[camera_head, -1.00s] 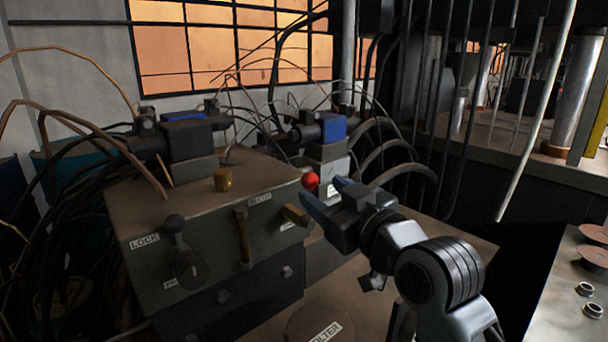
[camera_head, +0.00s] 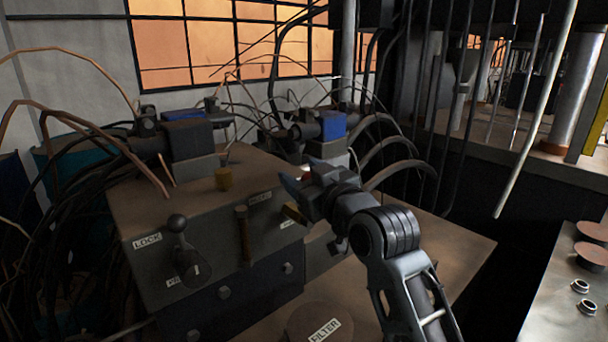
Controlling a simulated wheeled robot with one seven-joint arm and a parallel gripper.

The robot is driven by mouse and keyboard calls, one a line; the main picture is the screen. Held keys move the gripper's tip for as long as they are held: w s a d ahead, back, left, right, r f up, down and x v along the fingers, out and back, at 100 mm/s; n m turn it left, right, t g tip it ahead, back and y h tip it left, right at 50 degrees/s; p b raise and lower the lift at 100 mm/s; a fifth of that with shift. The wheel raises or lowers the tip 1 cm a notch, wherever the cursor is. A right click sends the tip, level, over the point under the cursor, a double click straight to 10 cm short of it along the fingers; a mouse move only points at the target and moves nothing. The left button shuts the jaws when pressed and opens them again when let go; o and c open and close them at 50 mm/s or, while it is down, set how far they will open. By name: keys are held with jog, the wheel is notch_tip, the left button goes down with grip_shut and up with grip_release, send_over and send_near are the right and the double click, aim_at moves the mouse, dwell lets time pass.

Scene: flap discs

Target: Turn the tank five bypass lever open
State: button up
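A grey-brown valve box (camera_head: 150,205) at the left carries several controls. No label readable here names tank five bypass. My gripper (camera_head: 299,174) is just above and right of the right brass lever, with its fingers apart and pointing left. Contact with the knob cannot be told.
Blocks with blue parts (camera_head: 333,125) and many hoses crowd the back. A round FILTER lid (camera_head: 310,327) is at the bottom. A metal bench (camera_head: 560,315) with discs (camera_head: 594,256) is at the right.

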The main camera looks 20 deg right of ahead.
grip_shut()
dwell(0.3)
jog(key=shift+w, duration=0.1)
